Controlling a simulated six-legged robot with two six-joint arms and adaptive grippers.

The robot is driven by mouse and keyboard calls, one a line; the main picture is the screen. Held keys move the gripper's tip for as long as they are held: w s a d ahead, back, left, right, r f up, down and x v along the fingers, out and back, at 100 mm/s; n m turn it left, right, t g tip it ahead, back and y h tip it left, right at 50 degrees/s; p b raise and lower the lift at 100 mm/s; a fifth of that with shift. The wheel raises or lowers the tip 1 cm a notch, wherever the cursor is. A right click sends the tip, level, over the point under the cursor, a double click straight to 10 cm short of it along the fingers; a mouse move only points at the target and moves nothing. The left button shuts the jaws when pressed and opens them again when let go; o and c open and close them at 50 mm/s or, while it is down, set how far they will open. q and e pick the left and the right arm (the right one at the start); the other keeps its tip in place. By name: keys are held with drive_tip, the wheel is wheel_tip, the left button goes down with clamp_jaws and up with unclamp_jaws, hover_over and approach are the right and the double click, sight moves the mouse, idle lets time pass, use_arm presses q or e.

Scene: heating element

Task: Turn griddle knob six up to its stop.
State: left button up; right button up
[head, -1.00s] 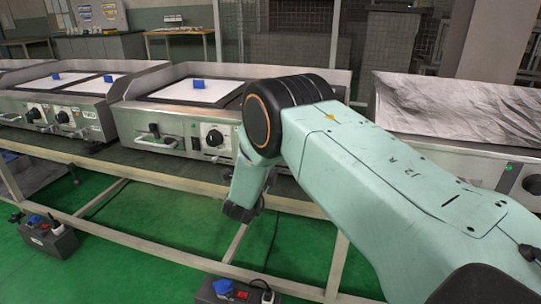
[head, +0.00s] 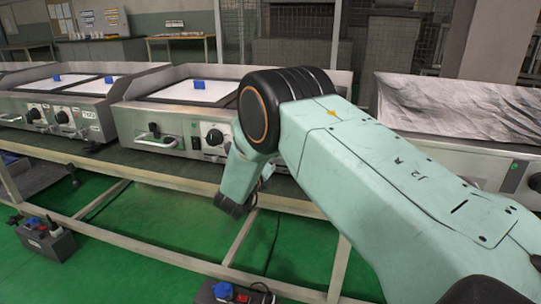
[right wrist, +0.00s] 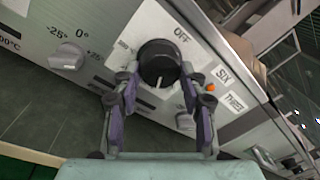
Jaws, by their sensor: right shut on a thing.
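In the right wrist view, a round black knob (right wrist: 159,62) sits on a pale panel below the word OFF. A label (right wrist: 223,76) reading SIX is beside it, with one reading THREE below. The knob's white pointer line is toward the lower side of the picture. My right gripper (right wrist: 159,76) has its two purple-and-black fingers at either side of the knob and is shut on it. In the head view my right arm (head: 350,150) comes in from the right; its gripper and this knob cannot be made out there. My left gripper is not in view.
A small orange light (right wrist: 211,87) is near the SIX label. A grey knob (right wrist: 67,56) is at the left in the wrist view. In the head view, several griddles stand in a row, one (head: 190,100) left of my arm, on a low metal frame over a green floor.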

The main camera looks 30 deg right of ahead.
drive_tip(key=m, duration=0.5)
drive_tip(key=m+b, duration=0.1)
drive_tip(key=m, duration=0.4)
drive_tip(key=shift+w+a+r+y, duration=0.1)
drive_tip(key=shift+w+a+y, duration=0.05)
drive_tip(key=shift+y, duration=0.15)
drive_tip(key=shift+m, duration=0.4)
drive_tip(key=o, duration=1.1)
drive_tip(key=shift+o, duration=0.2)
drive_tip(key=v, duration=0.7)
drive_tip(key=shift+a, duration=0.2)
drive_tip(key=shift+r, duration=0.15)
